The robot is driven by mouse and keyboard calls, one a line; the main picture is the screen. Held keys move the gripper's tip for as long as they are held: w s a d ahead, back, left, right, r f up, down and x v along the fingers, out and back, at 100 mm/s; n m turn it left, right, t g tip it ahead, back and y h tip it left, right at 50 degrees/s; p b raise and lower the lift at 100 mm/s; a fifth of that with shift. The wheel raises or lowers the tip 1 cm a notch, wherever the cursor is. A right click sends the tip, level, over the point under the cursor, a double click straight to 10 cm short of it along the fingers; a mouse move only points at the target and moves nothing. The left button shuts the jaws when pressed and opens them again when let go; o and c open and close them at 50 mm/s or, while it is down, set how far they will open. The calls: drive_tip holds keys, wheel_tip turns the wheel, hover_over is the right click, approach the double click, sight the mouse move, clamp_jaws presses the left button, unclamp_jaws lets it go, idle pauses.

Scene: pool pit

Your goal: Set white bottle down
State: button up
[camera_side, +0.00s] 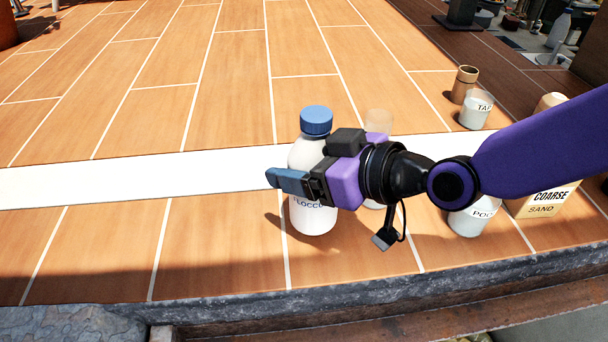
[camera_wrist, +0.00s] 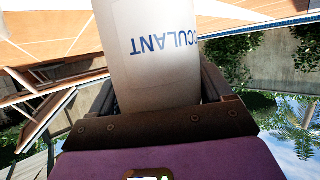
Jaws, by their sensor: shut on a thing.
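The white bottle (camera_side: 313,217) has a blue cap and a label that partly reads "FLOCCU". It stands upright at the front part of the wooden deck, by the white stripe. My gripper (camera_side: 290,181) reaches in from the right and is shut around the bottle's middle, hiding part of its body. In the wrist view the bottle (camera_wrist: 155,50) fills the space between the fingers of my gripper (camera_wrist: 158,95), with "CULANT" upside down on its label. The side view does not clearly show whether its base touches the deck.
A translucent container (camera_side: 378,122) stands just behind my gripper. A white "POO" container (camera_side: 468,221) and a "COARSE SAND" box (camera_side: 541,203) stand to the right. A "TAP" jar (camera_side: 476,110) and a brown cylinder (camera_side: 465,84) stand farther back. The deck's left side is clear; a stone edge (camera_side: 400,291) runs along the front.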

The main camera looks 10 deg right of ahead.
drive_tip(key=shift+a+f, duration=0.1)
drive_tip(key=shift+f, duration=1.4)
drive_tip(key=shift+f, duration=0.15)
drive_tip(key=o, duration=1.4)
drive_tip(key=shift+f, duration=0.1)
drive_tip(key=shift+s+d+r, duration=0.15)
drive_tip(key=shift+d+r, duration=0.05)
drive_tip(key=shift+r, duration=0.1)
drive_tip(key=v, duration=1.1)
drive_tip(key=shift+s+d+r, duration=0.1)
drive_tip(key=shift+s+d, duration=0.05)
drive_tip(key=shift+d, duration=0.05)
drive_tip(key=shift+d, duration=0.1)
